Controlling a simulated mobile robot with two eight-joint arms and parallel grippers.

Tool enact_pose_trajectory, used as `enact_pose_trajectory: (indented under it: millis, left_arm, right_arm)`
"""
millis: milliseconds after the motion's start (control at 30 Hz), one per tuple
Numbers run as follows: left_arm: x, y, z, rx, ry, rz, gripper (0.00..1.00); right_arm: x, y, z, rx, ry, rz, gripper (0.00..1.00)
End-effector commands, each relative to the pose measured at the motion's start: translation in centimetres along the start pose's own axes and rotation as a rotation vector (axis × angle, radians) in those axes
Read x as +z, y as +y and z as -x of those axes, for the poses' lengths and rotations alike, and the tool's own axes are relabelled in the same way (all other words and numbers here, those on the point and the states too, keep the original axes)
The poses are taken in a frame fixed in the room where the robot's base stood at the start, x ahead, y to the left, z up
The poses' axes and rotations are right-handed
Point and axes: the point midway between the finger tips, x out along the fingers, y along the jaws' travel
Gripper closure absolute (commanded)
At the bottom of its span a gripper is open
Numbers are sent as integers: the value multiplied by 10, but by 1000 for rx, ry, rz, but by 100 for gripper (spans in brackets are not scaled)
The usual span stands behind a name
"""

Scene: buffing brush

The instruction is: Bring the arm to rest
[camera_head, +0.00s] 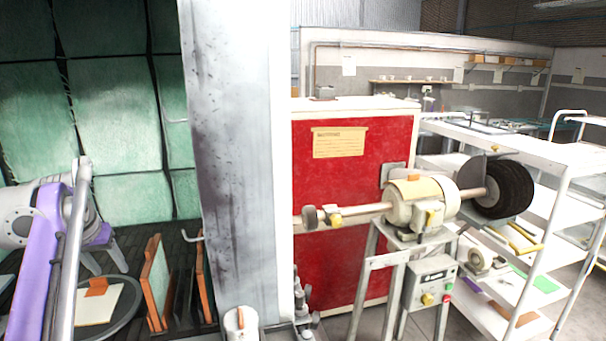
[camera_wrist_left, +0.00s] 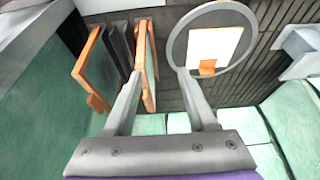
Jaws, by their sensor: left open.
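My left arm, purple and white, comes in at the left of the head view. Its gripper (camera_head: 106,262) points down inside the green-lined booth, partly hidden by the arm. In the left wrist view the gripper (camera_wrist_left: 160,72) has its two grey fingers apart with nothing held between them. Beyond the fingers is a round grey turntable (camera_wrist_left: 178,52) bearing a cream panel (camera_wrist_left: 214,46) with an orange piece (camera_wrist_left: 207,68). I cannot make out a right gripper.
Orange-edged panels (camera_head: 155,285) stand in a dark rack beside the turntable. A grey post (camera_head: 235,150) separates the booth from the buffing machine (camera_head: 415,200) with its black brush (camera_head: 508,190). A white shelf cart (camera_head: 530,150) stands at the right.

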Motion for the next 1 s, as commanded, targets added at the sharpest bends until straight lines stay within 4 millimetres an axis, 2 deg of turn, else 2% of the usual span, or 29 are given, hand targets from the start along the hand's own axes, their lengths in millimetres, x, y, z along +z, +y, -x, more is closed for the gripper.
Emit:
enact_pose_trajectory:
  millis: [67, 167, 367, 467, 567, 700, 800, 900, 1000]
  left_arm:
    - [3, 5, 0, 2, 1, -5, 43]
    - [22, 31, -3, 12, 6, -31, 43]
    - [73, 80, -13, 30, 20, -81, 43]
    - [114, 106, -23, 43, 29, -114, 43]
    - [167, 132, -38, 60, 41, -150, 43]
    - [252, 159, -65, 86, 60, -201, 43]
    - [309, 169, -85, 103, 73, -232, 43]
    - [354, 174, -103, 118, 83, -256, 43]
    - [384, 176, -116, 126, 90, -272, 43]
  right_arm:
    - [0, 0, 0, 0, 0, 0, 66]
    - [0, 0, 0, 0, 0, 0, 66]
    - [0, 0, 0, 0, 0, 0, 66]
    - [0, 0, 0, 0, 0, 0, 66]
    - [0, 0, 0, 0, 0, 0, 66]
    - [0, 0, 0, 0, 0, 0, 66]
    - [0, 0, 0, 0, 0, 0, 66]
    - [0, 0, 0, 0, 0, 0, 66]
    - [0, 0, 0, 0, 0, 0, 66]
